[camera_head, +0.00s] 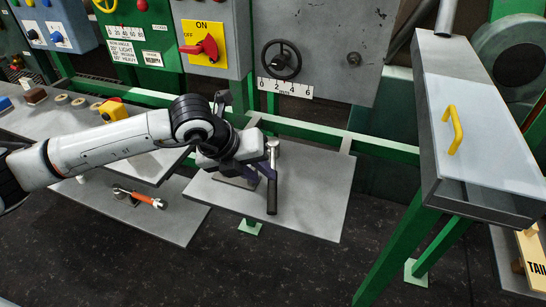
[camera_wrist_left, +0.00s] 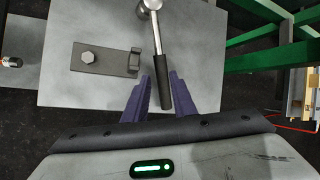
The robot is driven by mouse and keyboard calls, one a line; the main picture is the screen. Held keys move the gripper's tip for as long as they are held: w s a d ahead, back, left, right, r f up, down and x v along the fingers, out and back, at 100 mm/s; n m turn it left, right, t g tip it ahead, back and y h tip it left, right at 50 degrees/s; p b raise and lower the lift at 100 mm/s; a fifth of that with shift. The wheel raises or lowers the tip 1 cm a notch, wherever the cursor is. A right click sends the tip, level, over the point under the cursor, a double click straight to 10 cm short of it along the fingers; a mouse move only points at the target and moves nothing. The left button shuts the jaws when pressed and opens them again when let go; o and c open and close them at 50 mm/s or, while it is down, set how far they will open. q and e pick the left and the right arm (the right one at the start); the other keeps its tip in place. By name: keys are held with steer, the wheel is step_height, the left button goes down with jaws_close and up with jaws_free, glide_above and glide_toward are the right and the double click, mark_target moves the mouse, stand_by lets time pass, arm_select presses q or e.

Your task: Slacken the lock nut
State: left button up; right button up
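I cannot tell which is the lock nut. A tool with a silver head and black handle (camera_wrist_left: 160,75) lies over the grey shelf (camera_wrist_left: 205,60); its handle also shows in the head view (camera_head: 272,198). My left gripper (camera_wrist_left: 160,92) is open, its purple fingers either side of the handle's line; contact cannot be told. My right gripper is not in view.
A red-handled tool (camera_head: 147,201) lies on the lower left shelf. A sloped grey cover with a yellow handle (camera_head: 453,130) stands at the right on green legs. Control panels line the back. Dark floor (camera_head: 240,275) in front is clear.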

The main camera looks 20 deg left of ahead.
mark_target(269, 181)
arm_select(q)
steer(key=shift+p+x, duration=0.55)
steer(key=shift+x, duration=2.2)
steer(key=shift+w+r, duration=0.15)
jaws_close()
